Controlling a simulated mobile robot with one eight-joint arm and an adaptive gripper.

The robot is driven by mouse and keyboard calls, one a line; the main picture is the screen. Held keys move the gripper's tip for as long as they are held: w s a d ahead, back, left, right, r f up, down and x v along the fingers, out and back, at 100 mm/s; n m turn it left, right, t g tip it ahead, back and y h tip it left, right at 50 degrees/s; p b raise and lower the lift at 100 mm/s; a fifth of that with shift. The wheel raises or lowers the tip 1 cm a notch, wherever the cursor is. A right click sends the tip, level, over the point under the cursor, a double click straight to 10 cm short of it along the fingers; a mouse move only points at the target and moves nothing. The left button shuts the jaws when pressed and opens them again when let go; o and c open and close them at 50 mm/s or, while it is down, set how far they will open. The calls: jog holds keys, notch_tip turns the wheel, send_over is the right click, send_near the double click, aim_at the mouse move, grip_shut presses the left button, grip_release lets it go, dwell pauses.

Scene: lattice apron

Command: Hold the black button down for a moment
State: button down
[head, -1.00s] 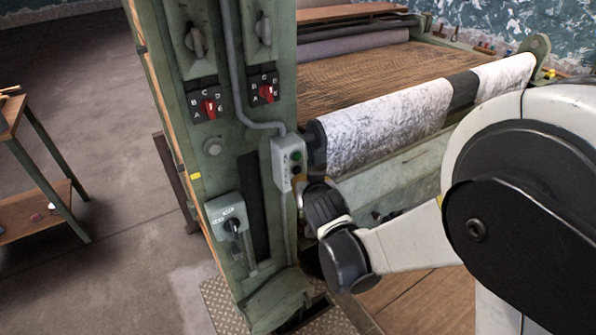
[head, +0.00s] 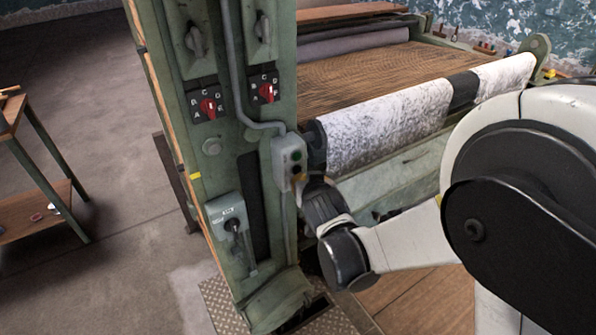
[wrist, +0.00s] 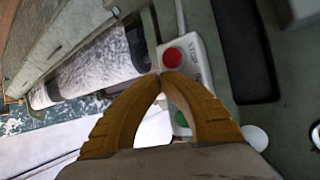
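The grey button box (head: 284,160) is fixed to the right edge of the green column. It carries a green button (head: 296,155) with a dark, black-looking button (head: 296,168) below it. My gripper (head: 299,178) is at the lower part of the box, mostly hidden by my wrist. In the wrist view, the yellow fingers (wrist: 161,75) are shut with tips together and nothing seen between them. They lie in front of the box, between a red button (wrist: 172,57) and the green button (wrist: 182,118). The black button cannot be made out there; contact cannot be told.
The column (head: 228,150) also bears red rotary switches (head: 208,105) and a grey lever switch (head: 232,222). A roller with white speckled cloth (head: 390,125) stands close right of the box. A conduit (head: 232,70) runs down to the box.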

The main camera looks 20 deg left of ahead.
jog(key=shift+w+a, duration=0.2)
jog(key=shift+a, duration=0.05)
jog(key=shift+w+a, duration=0.3)
jog(key=shift+a, duration=0.1)
dwell(3.0)
jog(key=shift+d, duration=0.1)
jog(key=shift+s+d+b, duration=0.3)
jog(key=shift+s+d, duration=0.3)
jog(key=shift+s+d, duration=0.1)
dwell(0.3)
jog(key=s+d, duration=0.3)
jog(key=shift+d+b, duration=0.3)
jog(key=shift+b, duration=0.05)
